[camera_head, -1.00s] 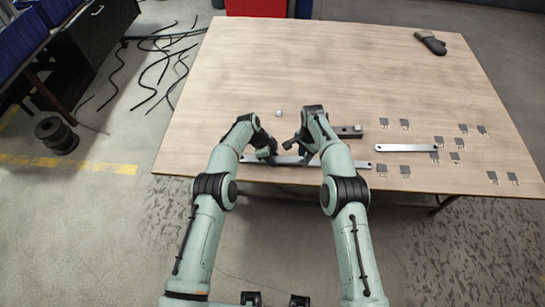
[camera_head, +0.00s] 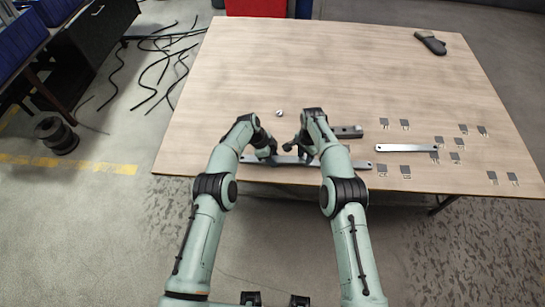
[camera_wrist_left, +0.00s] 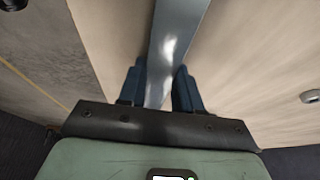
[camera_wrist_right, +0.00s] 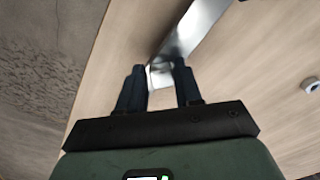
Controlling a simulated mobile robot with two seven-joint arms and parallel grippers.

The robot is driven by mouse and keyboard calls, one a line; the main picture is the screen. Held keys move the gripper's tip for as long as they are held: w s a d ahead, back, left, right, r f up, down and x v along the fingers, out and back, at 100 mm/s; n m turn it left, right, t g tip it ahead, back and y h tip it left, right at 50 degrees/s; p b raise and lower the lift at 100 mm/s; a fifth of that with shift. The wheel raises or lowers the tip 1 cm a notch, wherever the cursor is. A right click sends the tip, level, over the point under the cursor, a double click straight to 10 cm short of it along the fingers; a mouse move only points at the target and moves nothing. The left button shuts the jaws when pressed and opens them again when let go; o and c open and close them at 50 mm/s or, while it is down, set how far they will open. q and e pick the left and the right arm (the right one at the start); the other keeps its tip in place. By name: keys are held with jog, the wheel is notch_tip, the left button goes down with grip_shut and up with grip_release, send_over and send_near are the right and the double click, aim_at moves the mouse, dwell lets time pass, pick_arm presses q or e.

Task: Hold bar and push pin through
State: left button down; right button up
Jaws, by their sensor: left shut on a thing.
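A long flat metal bar (camera_head: 314,162) lies along the table's near edge. My left gripper (camera_head: 268,159) is shut on this bar; in the left wrist view the bar (camera_wrist_left: 172,45) runs out between the blue fingers (camera_wrist_left: 159,88). My right gripper (camera_head: 295,149) is above the bar, right of the left gripper. In the right wrist view its fingers (camera_wrist_right: 158,84) are apart, with the bar (camera_wrist_right: 190,35) showing beyond and between their tips; I cannot see contact. A small round metal piece (camera_head: 279,113) stands on the table behind the grippers; whether it is the pin I cannot tell.
A dark block (camera_head: 348,131) lies behind my right forearm. A second flat bar (camera_head: 405,148) and several small grey plates (camera_head: 405,124) lie to the right. A dark tool-like object (camera_head: 431,43) is at the far right. The table's (camera_head: 310,65) far middle is clear.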

jog(key=shift+o, duration=1.4)
jog(key=shift+r, duration=3.05)
pick_arm(q)
jog(key=c, duration=0.7)
grip_release()
